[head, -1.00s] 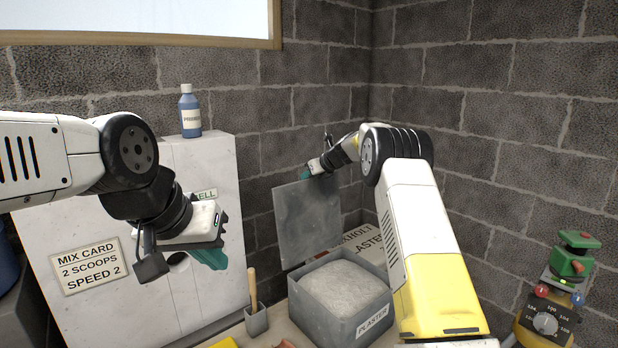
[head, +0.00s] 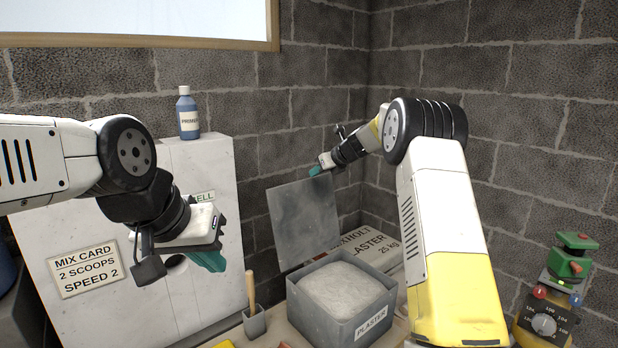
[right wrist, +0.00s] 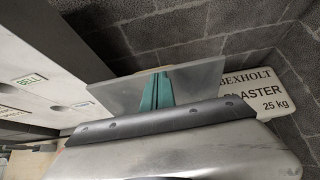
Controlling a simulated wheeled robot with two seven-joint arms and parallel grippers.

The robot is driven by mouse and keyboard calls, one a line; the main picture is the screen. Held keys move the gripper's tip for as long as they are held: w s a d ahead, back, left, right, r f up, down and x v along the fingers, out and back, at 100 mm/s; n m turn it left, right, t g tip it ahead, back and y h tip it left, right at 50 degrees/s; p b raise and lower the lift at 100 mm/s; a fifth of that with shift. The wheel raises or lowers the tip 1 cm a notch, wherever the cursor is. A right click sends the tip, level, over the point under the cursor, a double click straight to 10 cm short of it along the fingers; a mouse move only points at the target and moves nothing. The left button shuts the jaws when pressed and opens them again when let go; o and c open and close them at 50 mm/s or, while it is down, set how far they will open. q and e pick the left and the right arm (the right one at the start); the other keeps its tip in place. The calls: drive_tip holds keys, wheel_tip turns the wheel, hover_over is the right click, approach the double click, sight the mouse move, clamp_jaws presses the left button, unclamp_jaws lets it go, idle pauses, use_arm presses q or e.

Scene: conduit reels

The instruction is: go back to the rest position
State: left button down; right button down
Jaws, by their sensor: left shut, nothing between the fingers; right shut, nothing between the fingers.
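My left gripper (head: 208,262) hangs in front of the white cabinet, its teal fingers shut with nothing between them. My right gripper (head: 316,171) is at the back, by the top edge of a grey flat sheet (head: 305,225). Its teal fingers also show in the right wrist view (right wrist: 155,91), shut and empty, overlapping the sheet (right wrist: 112,95). I cannot tell whether they touch it. The right arm extends over the right side of the bench.
A grey plaster bin (head: 318,318) stands in front of the sheet, with a plaster bag (head: 383,248) behind it. A holder (head: 254,322) with a wooden handle is left of the bin. The cabinet (head: 215,150) carries a blue bottle (head: 188,120). A dial device (head: 545,322) stands at right.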

drive_tip(key=s+d+r+n+g+h, duration=0.1)
drive_tip(key=s+r+n, duration=0.35)
drive_tip(key=s, duration=0.45)
drive_tip(key=s+d+r+n, duration=0.25)
drive_tip(key=s+n, duration=0.25)
drive_tip(key=s, duration=0.4)
drive_tip(key=s+d+r+n+g+h, duration=0.1)
drive_tip(key=s+r+n, duration=0.35)
drive_tip(key=s, duration=0.45)
drive_tip(key=s+d+f+n+h, duration=0.1)
drive_tip(key=s+f+n, duration=0.2)
drive_tip(key=s+n, duration=0.2)
drive_tip(key=s+d+f+n, duration=0.2)
drive_tip(key=s+n, duration=0.3)
drive_tip(key=s, duration=0.7)
drive_tip(key=s+d+f+n+h, duration=0.1)
drive_tip(key=s+f+n, duration=0.2)
drive_tip(key=s, duration=0.6)
drive_tip(key=shift+s+d+f+n+h, duration=0.3)
drive_tip(key=shift+d+f+n, duration=0.1)
drive_tip(key=shift+n, duration=0.6)
